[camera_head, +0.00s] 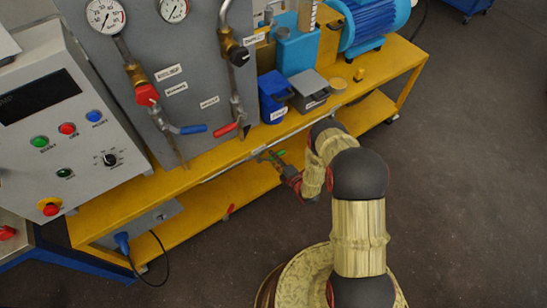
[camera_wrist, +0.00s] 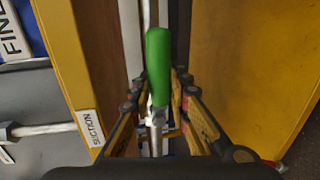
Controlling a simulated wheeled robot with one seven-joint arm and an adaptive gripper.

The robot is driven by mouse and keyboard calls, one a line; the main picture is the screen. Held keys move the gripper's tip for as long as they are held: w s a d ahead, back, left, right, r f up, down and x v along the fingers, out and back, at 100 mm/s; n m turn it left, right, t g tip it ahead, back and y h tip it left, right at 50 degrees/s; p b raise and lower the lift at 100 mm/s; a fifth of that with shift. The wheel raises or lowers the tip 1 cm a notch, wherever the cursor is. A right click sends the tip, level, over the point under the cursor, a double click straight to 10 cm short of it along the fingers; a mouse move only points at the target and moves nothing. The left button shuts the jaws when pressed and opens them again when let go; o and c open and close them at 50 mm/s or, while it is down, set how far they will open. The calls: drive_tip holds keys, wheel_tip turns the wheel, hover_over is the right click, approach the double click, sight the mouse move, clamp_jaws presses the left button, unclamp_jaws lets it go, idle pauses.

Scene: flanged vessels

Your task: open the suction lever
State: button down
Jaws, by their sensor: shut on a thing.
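The suction lever has a green grip and shows at the front edge of the yellow bench in the head view (camera_head: 281,153). In the wrist view the green lever (camera_wrist: 158,62) stands upright in the picture, between my fingers. A white label reading SUCTION (camera_wrist: 90,127) is on the yellow beam to its left. My gripper (camera_wrist: 157,98) is shut on the lever, with one finger on each side. In the head view my gripper (camera_head: 275,162) reaches in from the right, and the finger contact is too small to make out there.
The yellow bench (camera_head: 397,62) carries a grey panel (camera_head: 196,70) with gauges, a blue lever (camera_head: 188,129) and a red lever (camera_head: 226,130). A blue container (camera_head: 272,98) stands above the green lever. A control box (camera_head: 70,130) is at the left. Open floor lies right.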

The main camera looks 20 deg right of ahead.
drive_tip(key=c, duration=1.7)
unclamp_jaws()
drive_tip(key=v, duration=1.2)
